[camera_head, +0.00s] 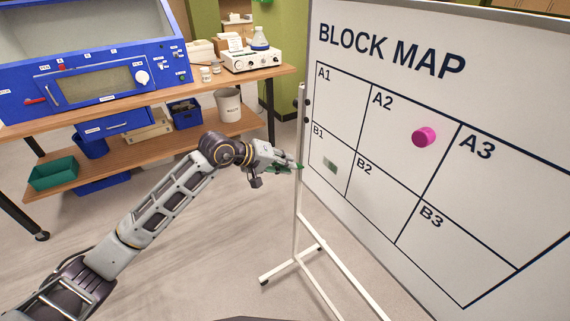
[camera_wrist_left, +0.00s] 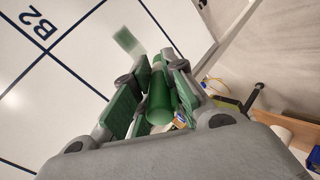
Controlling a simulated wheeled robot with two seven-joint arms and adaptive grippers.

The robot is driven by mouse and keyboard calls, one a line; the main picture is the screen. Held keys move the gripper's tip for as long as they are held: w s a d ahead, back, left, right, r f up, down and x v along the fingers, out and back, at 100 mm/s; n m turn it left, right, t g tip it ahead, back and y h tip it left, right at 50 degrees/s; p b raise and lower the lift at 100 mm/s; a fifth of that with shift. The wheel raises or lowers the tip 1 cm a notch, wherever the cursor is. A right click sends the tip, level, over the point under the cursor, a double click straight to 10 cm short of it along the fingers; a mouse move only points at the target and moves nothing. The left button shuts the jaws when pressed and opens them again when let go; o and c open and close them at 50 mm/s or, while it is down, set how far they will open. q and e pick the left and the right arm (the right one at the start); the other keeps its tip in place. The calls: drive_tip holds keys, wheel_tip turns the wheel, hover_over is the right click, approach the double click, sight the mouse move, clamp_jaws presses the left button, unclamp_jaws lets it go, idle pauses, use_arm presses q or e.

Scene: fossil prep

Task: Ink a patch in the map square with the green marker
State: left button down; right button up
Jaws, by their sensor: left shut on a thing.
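The whiteboard (camera_head: 480,253) is titled BLOCK MAP and has a grid of labelled squares. A small green patch (camera_head: 330,164) shows in square B1; it also shows in the left wrist view (camera_wrist_left: 126,40), with a paler part beside it. My left gripper (camera_head: 288,165) is at the board's left edge, level with B1. It is shut on the green marker (camera_wrist_left: 159,98), which points toward the board; its end shows in the head view (camera_head: 299,166). Whether the tip touches the board I cannot tell. My right gripper is out of view.
A pink round magnet (camera_head: 424,137) sits in A2. The board's white stand (camera_head: 299,215) has feet on the floor. A wooden bench (camera_head: 225,80) with a blue cabinet (camera_head: 95,75) stands at the back left. Floor between bench and board is clear.

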use_arm(q)
drive_tip(key=shift+w+d, duration=0.15)
drive_tip(key=shift+w, duration=0.05)
drive_tip(key=shift+w+d+p, duration=0.65)
drive_tip(key=shift+w+d, duration=0.1)
drive_tip(key=shift+d, duration=0.35)
drive_tip(key=shift+w+d+p, duration=0.4)
drive_tip(key=shift+w+d, duration=0.5)
drive_tip(key=shift+d, duration=0.3)
drive_tip(key=shift+w+d+b, duration=0.55)
drive_tip(key=shift+d+b, duration=0.05)
drive_tip(key=shift+d, duration=0.15)
idle(0.4)
drive_tip(key=shift+s, duration=0.1)
drive_tip(key=shift+s+d+b, duration=0.3)
drive_tip(key=shift+s+d, duration=0.25)
drive_tip(key=shift+s, duration=0.25)
drive_tip(key=shift+s+d+b, duration=0.3)
drive_tip(key=shift+s+d, duration=0.25)
drive_tip(key=shift+s, duration=0.25)
